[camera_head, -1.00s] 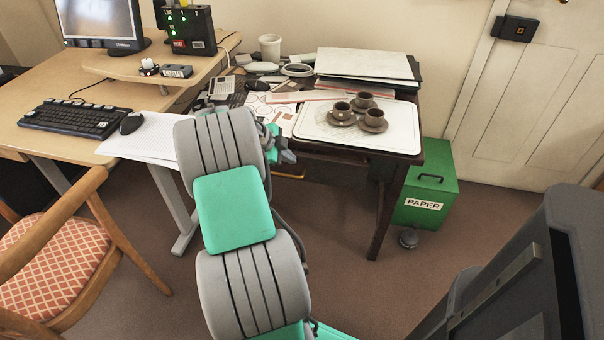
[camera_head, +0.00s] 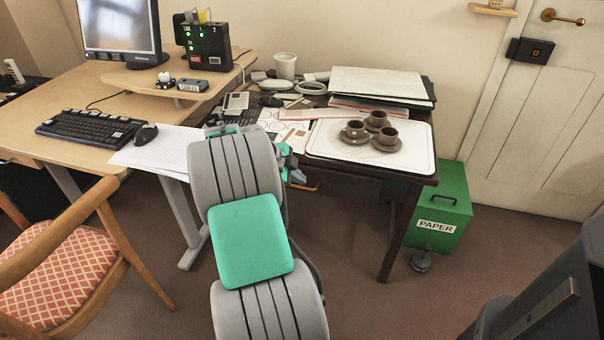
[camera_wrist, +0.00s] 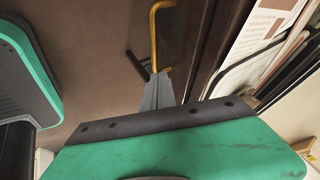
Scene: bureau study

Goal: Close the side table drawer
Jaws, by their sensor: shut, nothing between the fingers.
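The side table (camera_head: 425,181) is dark wood and stands right of the desk. Its drawer is mostly hidden under the tabletop and behind my arm, and I cannot tell how far out it is. The brass drawer handle (camera_head: 304,188) shows just below my gripper (camera_head: 299,177). In the wrist view the handle (camera_wrist: 154,38) stands off a dark brown front. My gripper (camera_wrist: 158,80) is shut and empty, its grey fingertips at the handle's lower end. I cannot tell whether they touch it.
A white tray (camera_head: 330,150) with several brown cups and saucers lies on the tabletop, beside papers and folders (camera_head: 380,82). A green paper bin (camera_head: 452,205) stands right of the table. A wooden chair (camera_head: 70,260) is at left. Carpet is clear in front of the table.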

